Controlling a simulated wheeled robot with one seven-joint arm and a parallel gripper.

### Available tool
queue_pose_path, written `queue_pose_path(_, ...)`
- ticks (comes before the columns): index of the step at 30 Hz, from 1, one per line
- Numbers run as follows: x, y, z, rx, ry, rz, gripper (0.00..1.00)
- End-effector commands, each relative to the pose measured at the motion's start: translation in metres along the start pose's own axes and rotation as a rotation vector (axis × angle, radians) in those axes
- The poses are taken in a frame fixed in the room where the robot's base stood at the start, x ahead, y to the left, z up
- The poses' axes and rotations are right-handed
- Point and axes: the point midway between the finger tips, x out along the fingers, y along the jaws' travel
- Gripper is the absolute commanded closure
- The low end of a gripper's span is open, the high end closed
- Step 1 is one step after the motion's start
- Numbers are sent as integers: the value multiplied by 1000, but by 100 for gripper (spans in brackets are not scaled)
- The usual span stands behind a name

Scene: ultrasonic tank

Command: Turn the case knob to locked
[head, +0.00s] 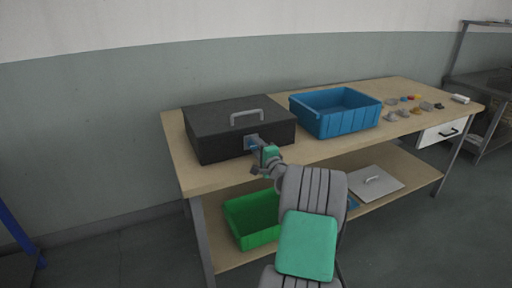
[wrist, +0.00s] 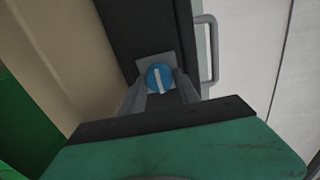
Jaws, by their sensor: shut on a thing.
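The black case (head: 215,120) with a grey handle on its lid stands on the left part of the wooden table; its lid is down. The knob (wrist: 160,77) is a blue disc with a white bar, on a grey plate on the case's front face. In the wrist view the bar runs nearly up and down the picture, slightly tilted. My gripper (wrist: 160,90) is shut on the knob, with one finger on each side of it. In the head view my gripper (head: 260,146) reaches the case's front and hides part of the knob. I cannot read any lock marking.
A blue bin (head: 335,122) stands right of the case. Several small items (head: 415,108) lie at the table's right end.

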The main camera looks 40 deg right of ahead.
Motion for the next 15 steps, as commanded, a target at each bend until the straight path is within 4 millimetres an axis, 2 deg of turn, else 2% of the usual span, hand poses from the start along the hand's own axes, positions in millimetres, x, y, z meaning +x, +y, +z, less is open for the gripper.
queue_pose_path(1,0,1,0,2,0,2,61)
queue_pose_path(8,0,1,0,1,0,1,43)
queue_pose_path(15,0,0,0,0,0,1,42)
